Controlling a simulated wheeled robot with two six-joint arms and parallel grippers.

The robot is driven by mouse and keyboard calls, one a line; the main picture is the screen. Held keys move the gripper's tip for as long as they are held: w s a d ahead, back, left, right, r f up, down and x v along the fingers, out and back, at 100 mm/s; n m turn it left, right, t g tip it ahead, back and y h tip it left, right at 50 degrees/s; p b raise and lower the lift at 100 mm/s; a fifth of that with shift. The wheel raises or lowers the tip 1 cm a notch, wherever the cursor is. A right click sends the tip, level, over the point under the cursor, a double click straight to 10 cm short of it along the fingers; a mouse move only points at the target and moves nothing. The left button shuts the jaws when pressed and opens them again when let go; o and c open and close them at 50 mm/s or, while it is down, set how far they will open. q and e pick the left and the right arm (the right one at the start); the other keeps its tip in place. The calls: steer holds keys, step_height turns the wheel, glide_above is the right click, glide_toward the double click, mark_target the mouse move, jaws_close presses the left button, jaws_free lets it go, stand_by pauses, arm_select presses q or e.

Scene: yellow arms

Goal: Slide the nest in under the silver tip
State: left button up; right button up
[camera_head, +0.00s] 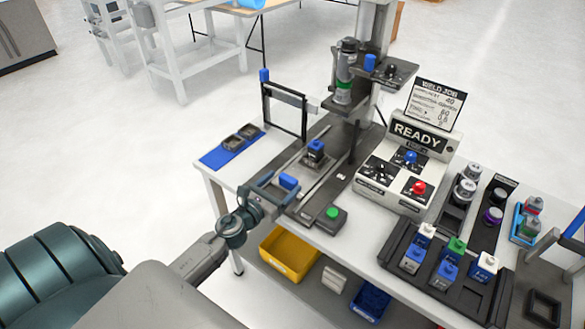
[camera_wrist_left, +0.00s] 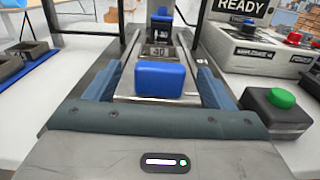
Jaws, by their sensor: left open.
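The nest (camera_head: 315,156) is a dark block with a blue-topped part in it, on a rail slide; it also shows in the left wrist view (camera_wrist_left: 161,34). A blue handle (camera_wrist_left: 160,79) stands at the slide's near end. My left gripper (camera_head: 279,186) is open, its fingers on either side of the handle, with a visible gap on each side in the left wrist view. The silver tip (camera_head: 343,96) hangs beneath the welding head, beyond and above the nest. My right gripper is not in view.
A black guard frame (camera_head: 287,108) stands left of the rails. A green button box (camera_head: 330,219) sits right of the slide's near end. The control box (camera_head: 405,165) stands further right. A blue mat (camera_head: 216,155) with two dark trays lies at left.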

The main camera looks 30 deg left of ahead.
mark_target(286, 180)
arm_select(q)
steer(key=w, duration=0.3)
steer(key=w+p, duration=0.1)
steer(key=shift+w+d, duration=0.15)
steer(key=shift+d, duration=0.1)
steer(key=shift+w, duration=0.55)
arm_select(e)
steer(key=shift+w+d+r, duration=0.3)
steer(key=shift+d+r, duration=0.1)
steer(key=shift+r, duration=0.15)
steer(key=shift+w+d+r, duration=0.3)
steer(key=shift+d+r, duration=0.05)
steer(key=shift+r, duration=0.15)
arm_select(q)
steer(key=c, duration=1.4)
steer(key=w, duration=0.9)
steer(key=w+d, duration=0.1)
steer(key=w, duration=0.3)
steer(key=shift+w+b, duration=0.25)
steer(key=shift+b, duration=0.05)
steer(key=shift+w+f, duration=0.1)
steer(key=shift+w, duration=0.25)
steer(key=shift+r, duration=0.25)
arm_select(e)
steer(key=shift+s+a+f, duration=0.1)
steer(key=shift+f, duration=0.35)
